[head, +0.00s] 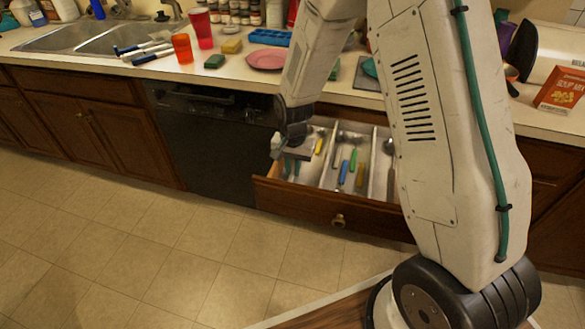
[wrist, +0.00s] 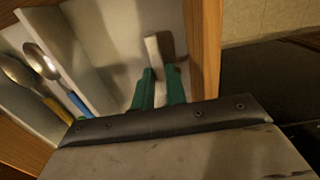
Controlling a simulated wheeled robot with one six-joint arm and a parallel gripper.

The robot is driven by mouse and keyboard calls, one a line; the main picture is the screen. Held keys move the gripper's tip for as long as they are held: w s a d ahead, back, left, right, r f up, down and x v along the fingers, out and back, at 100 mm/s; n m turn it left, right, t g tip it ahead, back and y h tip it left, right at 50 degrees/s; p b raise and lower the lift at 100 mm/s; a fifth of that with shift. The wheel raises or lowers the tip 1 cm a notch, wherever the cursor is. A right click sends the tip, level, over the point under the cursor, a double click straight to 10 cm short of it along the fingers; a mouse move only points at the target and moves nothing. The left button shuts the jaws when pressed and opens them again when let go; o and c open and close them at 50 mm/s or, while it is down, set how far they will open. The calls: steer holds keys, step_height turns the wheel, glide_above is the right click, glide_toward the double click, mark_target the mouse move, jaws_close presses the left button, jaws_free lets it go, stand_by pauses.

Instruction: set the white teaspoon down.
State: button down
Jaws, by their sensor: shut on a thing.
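My gripper (head: 291,168) is low over the left compartment of the open drawer (head: 300,200). In the wrist view its two green fingers (wrist: 159,88) point down into a pale compartment next to the wooden drawer side. They are shut on a narrow white piece, which I take as the white teaspoon (wrist: 153,52). Only this part shows past the fingertips; the rest, including any bowl, is hidden. I cannot tell whether it touches the compartment floor.
A spoon with a blue handle (wrist: 76,102) and one with a yellow handle (wrist: 56,108) lie past the divider. The drawer holds several other coloured utensils. The floor before the drawer is clear.

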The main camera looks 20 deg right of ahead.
steer(key=shift+f, duration=0.2)
steer(key=shift+f, duration=0.1)
steer(key=c, duration=1.4)
jaws_free()
steer(key=shift+c, duration=0.2)
step_height(320, 180, up, 11)
step_height(320, 180, up, 9)
steer(key=n, duration=0.2)
glide_above(293, 172)
steer(key=s+d, duration=0.1)
steer(key=s, duration=0.4)
steer(key=s+d+r+n, duration=0.1)
steer(key=s+r, duration=0.2)
steer(key=s, duration=0.5)
steer(key=s+d+r+n+t, duration=0.1)
steer(key=s+r, duration=0.3)
steer(key=s, duration=0.4)
steer(key=s+d+r+n, duration=0.1)
steer(key=s+r+n, duration=0.2)
steer(key=s, duration=0.6)
steer(key=shift+d+r, duration=0.2)
steer(key=shift+r, duration=0.4)
